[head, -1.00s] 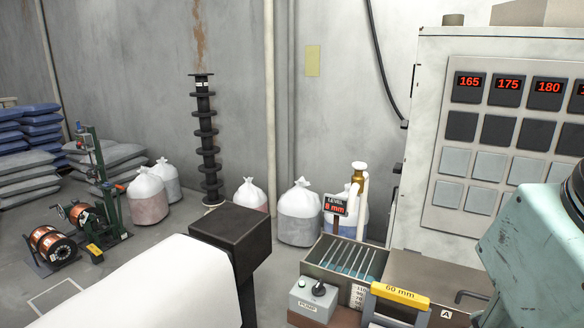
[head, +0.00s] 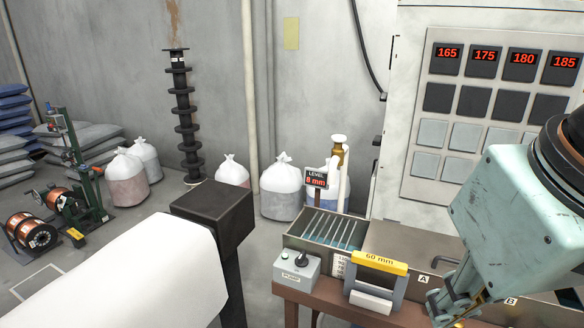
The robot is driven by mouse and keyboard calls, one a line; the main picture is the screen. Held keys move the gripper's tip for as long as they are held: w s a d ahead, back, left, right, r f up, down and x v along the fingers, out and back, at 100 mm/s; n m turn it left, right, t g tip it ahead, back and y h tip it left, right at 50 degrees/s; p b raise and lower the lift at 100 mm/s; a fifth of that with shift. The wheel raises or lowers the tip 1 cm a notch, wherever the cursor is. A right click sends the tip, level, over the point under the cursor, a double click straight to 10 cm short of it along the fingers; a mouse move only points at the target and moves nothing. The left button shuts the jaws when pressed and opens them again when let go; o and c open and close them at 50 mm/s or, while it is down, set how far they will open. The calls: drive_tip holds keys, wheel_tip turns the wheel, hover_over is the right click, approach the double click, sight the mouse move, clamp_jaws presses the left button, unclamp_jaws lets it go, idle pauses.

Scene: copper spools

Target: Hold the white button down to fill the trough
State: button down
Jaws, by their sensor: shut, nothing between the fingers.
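The trough (head: 357,232) is an open metal bin with several slanted slats inside, at the lower middle of the head view. The grey pump box (head: 297,272) stands at its front left corner, with a black knob (head: 302,260) on top. A small pale spot (head: 284,255) left of the knob may be the white button; it is too small to be sure. The level display (head: 316,178) behind the trough reads about 8 mm in red. My gripper (head: 452,308) is at the lower right, shut and empty, partly cut off, and well right of the pump box.
A yellow-topped frame marked 60 mm (head: 378,263) stands between the pump box and my gripper. A cabinet with lit number displays (head: 503,110) rises behind. A black post (head: 212,205) and a white cylinder (head: 120,262) fill the left foreground. White bags (head: 283,185) stand behind.

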idle(0.8)
wheel_tip(320, 180, up, 18)
drive_tip(key=m+g+h+p, duration=0.1)
drive_tip(key=m+g+p, duration=0.4)
drive_tip(key=p, duration=1.1)
hover_over(338, 136)
drive_tip(key=a, duration=0.2)
drive_tip(key=shift+d+r+m+t, duration=0.15)
drive_tip(key=shift+d+m+t, duration=0.15)
drive_tip(key=shift+t, duration=0.2)
drive_tip(key=shift+d+f+p, duration=0.2)
drive_tip(key=shift+f+p, duration=0.05)
drive_tip(key=shift+f, duration=2.05)
drive_tip(key=shift+d+f+p, duration=0.2)
drive_tip(key=shift+f+p, duration=0.05)
drive_tip(key=shift+f, duration=2.1)
drive_tip(key=shift+d+f+p, duration=0.2)
drive_tip(key=shift+f+p, duration=0.05)
drive_tip(key=shift+f, duration=2.05)
